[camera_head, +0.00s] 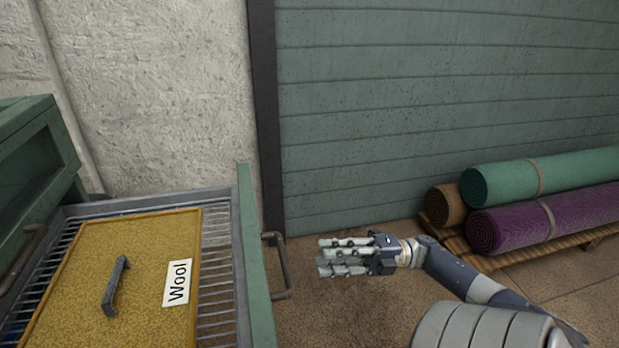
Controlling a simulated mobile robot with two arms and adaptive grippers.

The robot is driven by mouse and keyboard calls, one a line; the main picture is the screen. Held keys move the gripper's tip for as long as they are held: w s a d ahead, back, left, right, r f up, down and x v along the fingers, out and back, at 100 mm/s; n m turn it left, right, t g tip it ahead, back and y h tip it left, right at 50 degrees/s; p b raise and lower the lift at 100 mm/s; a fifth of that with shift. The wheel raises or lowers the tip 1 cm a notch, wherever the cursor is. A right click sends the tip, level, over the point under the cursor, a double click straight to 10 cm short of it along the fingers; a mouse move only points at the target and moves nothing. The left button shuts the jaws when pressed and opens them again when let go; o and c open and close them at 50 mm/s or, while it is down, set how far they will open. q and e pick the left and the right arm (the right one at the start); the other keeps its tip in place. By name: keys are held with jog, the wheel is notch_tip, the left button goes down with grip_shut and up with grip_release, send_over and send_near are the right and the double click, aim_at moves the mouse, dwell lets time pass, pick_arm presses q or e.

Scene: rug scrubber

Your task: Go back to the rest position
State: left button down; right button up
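My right gripper (325,256) is in the middle of the head view, in front of the green wall and above the brown floor. Its pale fingers point left, straight and spread apart, with nothing between them. It is open and empty, to the right of the green machine's side handle and apart from it. My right arm comes in from the lower right. My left gripper is not in view.
A green machine (255,262) with a metal grate stands at left, its handle (284,268) sticking out. A yellow panel labelled "Wool" (140,250) lies on the grate. Rolled green (520,178), purple (520,222) and brown (446,204) rugs lie on a wooden pallet at right.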

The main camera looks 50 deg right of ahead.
jog(key=shift+s+d+f, duration=0.1)
jog(key=shift+s+d, duration=0.25)
jog(key=shift+d, duration=0.1)
dwell(0.3)
